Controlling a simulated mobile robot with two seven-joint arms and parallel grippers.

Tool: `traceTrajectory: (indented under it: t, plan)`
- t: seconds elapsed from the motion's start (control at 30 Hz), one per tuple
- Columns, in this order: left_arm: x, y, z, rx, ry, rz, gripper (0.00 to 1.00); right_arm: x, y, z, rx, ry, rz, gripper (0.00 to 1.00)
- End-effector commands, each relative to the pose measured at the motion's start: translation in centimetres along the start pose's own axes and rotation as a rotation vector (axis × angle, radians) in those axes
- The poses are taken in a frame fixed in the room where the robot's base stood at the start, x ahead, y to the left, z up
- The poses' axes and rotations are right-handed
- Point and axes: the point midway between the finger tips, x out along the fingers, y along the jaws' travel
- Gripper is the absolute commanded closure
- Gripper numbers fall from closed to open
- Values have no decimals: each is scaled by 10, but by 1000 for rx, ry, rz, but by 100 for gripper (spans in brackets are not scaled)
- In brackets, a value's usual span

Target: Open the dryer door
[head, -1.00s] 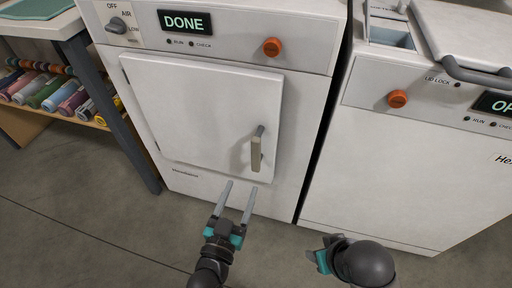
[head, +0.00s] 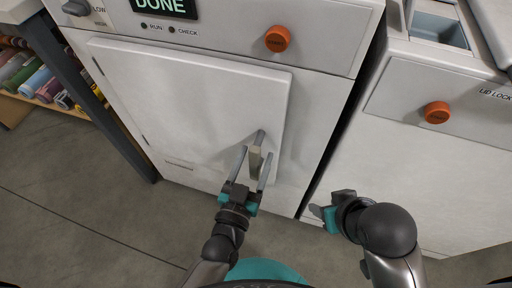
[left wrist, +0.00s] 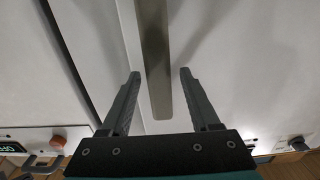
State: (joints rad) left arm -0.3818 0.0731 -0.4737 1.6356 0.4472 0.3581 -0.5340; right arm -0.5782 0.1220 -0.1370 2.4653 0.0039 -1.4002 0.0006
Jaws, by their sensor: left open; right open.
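The dryer door (head: 190,100) is a white panel on the front of the dryer and is shut. Its bar handle (head: 255,157) stands near the door's right edge. My left gripper (head: 254,165) is open, with one finger on each side of the handle's lower end. In the left wrist view the handle (left wrist: 155,60) runs down between the two open fingers (left wrist: 158,75), apart from both. My right gripper (head: 318,212) is low in front of the gap between the machines, clear of the door; its fingers are partly hidden.
The dryer's panel has an orange knob (head: 277,39) and a DONE display (head: 165,6). A white washer (head: 440,165) stands close on the right. A shelf with several rolls (head: 40,80) is at the left. The floor (head: 80,215) in front at left is clear.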

Motion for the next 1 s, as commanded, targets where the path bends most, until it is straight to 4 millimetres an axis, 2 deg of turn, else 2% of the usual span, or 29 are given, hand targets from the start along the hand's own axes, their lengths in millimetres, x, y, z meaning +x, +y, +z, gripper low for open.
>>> traceTrajectory:
  t: [0.33, 0.87, 1.0]
  plan:
    - [0, 1, 0, -1, 0, 0, 39, 0, -1, -1, -1, 5, -2, 50]
    - [0, 1, 0, -1, 0, 0, 98, 1, -1, 0, -1, 3, -3, 50]
    - [0, 1, 0, 0, 0, 0, 100, 1, -1, 0, -2, 3, -3, 50]
